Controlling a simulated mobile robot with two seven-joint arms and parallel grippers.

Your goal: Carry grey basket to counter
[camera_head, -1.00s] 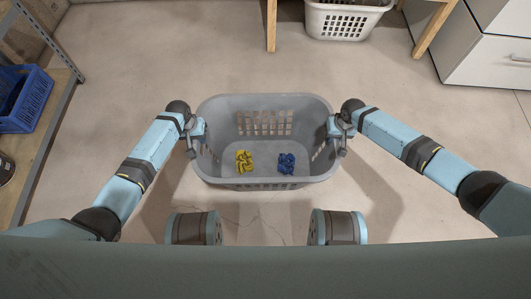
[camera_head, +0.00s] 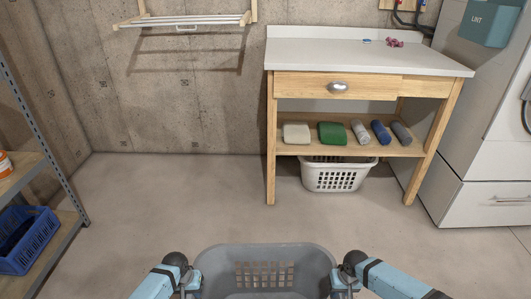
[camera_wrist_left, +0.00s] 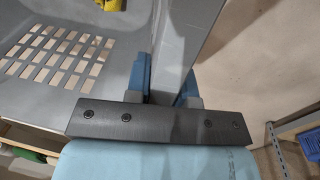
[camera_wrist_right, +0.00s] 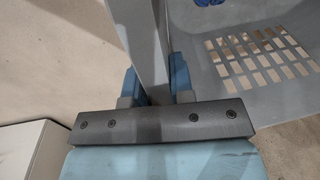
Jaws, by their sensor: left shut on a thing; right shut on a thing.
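The grey basket (camera_head: 265,253) is at the bottom of the head view, held between my two arms; its lower part is cut off. My left gripper (camera_head: 188,281) is shut on its left rim, and the left wrist view shows the rim between the fingers (camera_wrist_left: 165,85). My right gripper (camera_head: 342,281) is shut on its right rim, also seen in the right wrist view (camera_wrist_right: 157,85). A bit of a yellow item (camera_wrist_left: 110,5) and a blue item (camera_wrist_right: 208,2) show inside the basket. The counter (camera_head: 365,55) stands ahead to the right, with a white top on a wooden frame.
A pink item (camera_head: 394,43) lies at the back of the counter; most of its top is bare. Folded and rolled towels (camera_head: 332,133) lie on its lower shelf. A white basket (camera_head: 335,175) stands beneath. A shelf with a blue crate (camera_head: 27,240) is at left, white machines (camera_head: 480,190) at right. Floor ahead is clear.

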